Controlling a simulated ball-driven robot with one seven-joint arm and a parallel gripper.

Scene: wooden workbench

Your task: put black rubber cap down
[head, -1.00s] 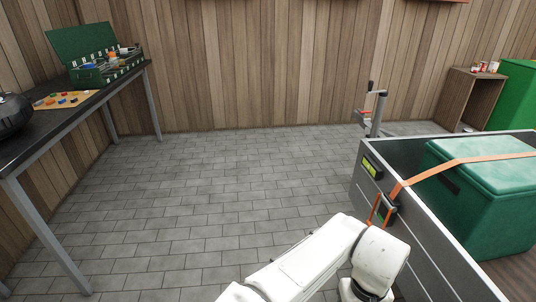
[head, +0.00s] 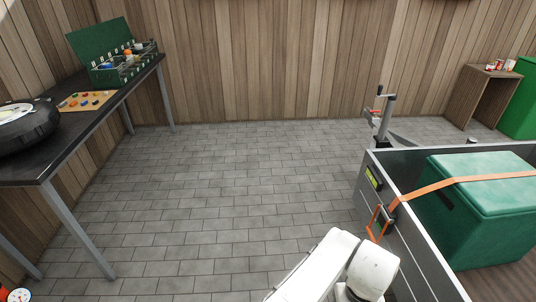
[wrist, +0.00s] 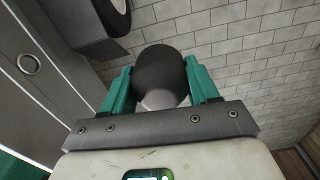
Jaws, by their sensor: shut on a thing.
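The black rubber cap (wrist: 160,74) is between the green fingers of my gripper (wrist: 161,85) in the wrist view. It is a dark rounded piece with a paler grey area at its lower side. My gripper is shut on it. Tiled floor shows behind the cap, and the cap appears held clear of any surface. In the head view only part of my white arm shows at the bottom; the gripper and cap are out of sight there.
A dark workbench (head: 70,128) at left carries a green open toolbox (head: 125,68), a board with small coloured pieces (head: 86,101) and a black tyre-like object (head: 27,128). A grey trailer (head: 428,250) with a strapped green box (head: 485,205) stands at right. The tiled floor between is clear.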

